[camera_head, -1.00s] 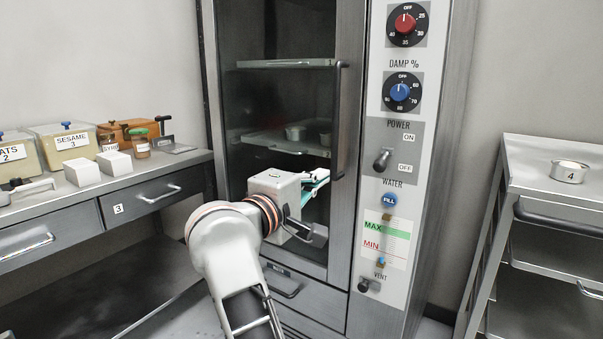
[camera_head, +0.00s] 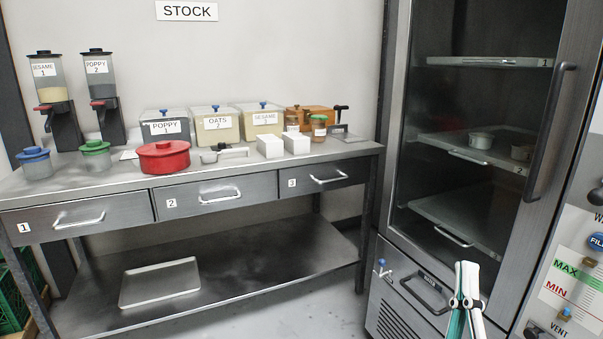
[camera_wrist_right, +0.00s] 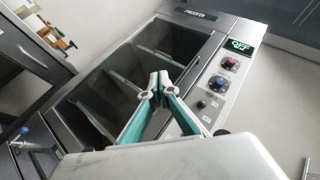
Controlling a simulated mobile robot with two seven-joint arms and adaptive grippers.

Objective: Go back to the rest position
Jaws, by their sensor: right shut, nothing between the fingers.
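My right gripper (camera_head: 464,296) shows at the bottom right of the head view, in front of the proofer's lower drawer. Its white and teal fingers are together and hold nothing. In the right wrist view the same closed fingers (camera_wrist_right: 156,88) point toward the proofer (camera_wrist_right: 190,35), apart from its glass door. The proofer (camera_head: 397,150) has its door shut, with shelves and small pots behind the glass. My left gripper is in neither view.
A steel counter (camera_head: 120,184) with three drawers carries a red pot (camera_head: 163,157), ingredient tubs and dispensers. A flat tray (camera_head: 160,283) lies on its lower shelf. The proofer's door handle (camera_head: 551,130) sticks out near my right arm. Floor is clear between counter and proofer.

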